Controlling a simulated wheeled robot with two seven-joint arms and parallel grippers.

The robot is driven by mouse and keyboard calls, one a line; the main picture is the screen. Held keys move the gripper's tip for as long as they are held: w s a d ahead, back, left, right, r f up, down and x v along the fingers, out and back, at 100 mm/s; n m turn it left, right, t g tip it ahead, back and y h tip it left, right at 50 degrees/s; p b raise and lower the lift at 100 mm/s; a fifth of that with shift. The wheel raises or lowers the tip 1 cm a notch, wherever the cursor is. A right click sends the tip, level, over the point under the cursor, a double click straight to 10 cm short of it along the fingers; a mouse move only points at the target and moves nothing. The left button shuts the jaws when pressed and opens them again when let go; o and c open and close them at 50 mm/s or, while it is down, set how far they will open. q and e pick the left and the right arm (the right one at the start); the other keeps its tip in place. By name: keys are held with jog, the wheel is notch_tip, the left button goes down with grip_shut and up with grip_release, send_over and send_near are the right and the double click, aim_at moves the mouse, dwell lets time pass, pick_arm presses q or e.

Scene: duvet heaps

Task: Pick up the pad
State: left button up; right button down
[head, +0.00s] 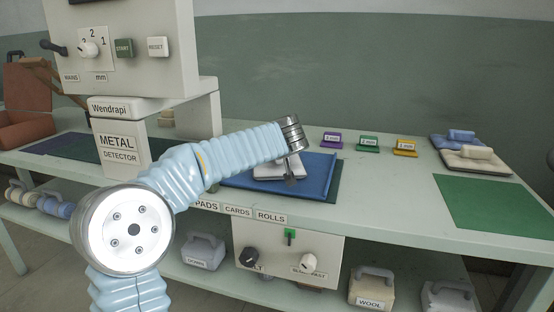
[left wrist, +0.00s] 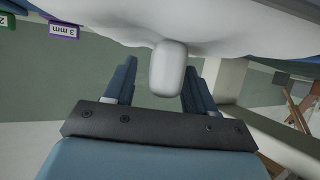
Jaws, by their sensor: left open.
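A white pad (head: 265,171) lies on the blue mat (head: 318,178) in the middle of the bench, partly hidden behind my left arm and gripper. In the left wrist view the white, puffy body (left wrist: 210,22) fills the top, and its rounded grip (left wrist: 167,70) stands out between my fingers. My left gripper (head: 290,179) is over the pad. In the left wrist view it (left wrist: 164,76) is open, with a finger on either side of the grip and gaps showing. My right gripper is not in view.
Purple, green and yellow tags (head: 368,144) stand behind the blue mat. A green mat (head: 495,201) is bare. The metal detector (head: 120,150) stands at the left. Handled weights (head: 371,288) sit on the lower shelf.

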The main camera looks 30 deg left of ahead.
pick_arm(q)
grip_shut()
jog(key=shift+r, duration=0.15)
